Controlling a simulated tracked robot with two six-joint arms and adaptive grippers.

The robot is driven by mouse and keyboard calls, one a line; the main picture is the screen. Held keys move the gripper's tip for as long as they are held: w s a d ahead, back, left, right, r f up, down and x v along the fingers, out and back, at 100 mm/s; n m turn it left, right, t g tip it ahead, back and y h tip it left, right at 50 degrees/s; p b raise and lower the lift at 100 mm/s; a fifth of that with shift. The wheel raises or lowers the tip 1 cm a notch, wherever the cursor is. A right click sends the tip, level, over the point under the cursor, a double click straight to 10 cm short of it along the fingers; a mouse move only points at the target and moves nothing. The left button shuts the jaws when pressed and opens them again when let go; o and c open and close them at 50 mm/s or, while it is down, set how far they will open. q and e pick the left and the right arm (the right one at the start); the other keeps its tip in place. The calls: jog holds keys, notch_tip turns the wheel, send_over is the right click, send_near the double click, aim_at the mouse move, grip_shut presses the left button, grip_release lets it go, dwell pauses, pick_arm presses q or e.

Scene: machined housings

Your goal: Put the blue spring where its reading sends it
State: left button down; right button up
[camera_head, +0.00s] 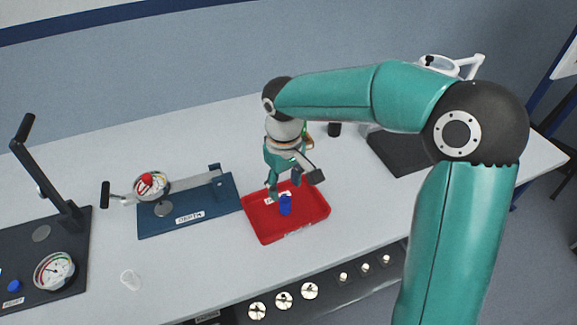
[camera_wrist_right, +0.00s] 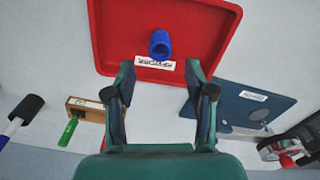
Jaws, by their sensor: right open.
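The blue spring (camera_head: 285,205), a short blue cylinder, is in the red tray (camera_head: 314,221) at the table's middle. In the right wrist view the spring (camera_wrist_right: 160,43) shows its open end, near the tray's white label, whose text I cannot read surely. My right gripper (camera_head: 277,190) is open and empty over the tray's back part; its fingers (camera_wrist_right: 160,78) are apart, with the spring beyond their tips. A dial gauge (camera_head: 54,272) sits on a dark lever stand at the left. Another gauge (camera_head: 152,186) sits on a blue plate (camera_head: 205,207). My left gripper is out of view.
A blue button-like part (camera_head: 14,285) is by the left gauge. A dark mat (camera_head: 395,152) and black cylinder (camera_head: 334,129) are behind right. Several round metal parts (camera_head: 284,300) sit below the front edge.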

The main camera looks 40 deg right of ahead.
notch_tip(320, 180, up, 5)
jog(key=shift+r, duration=0.1)
dwell(0.6)
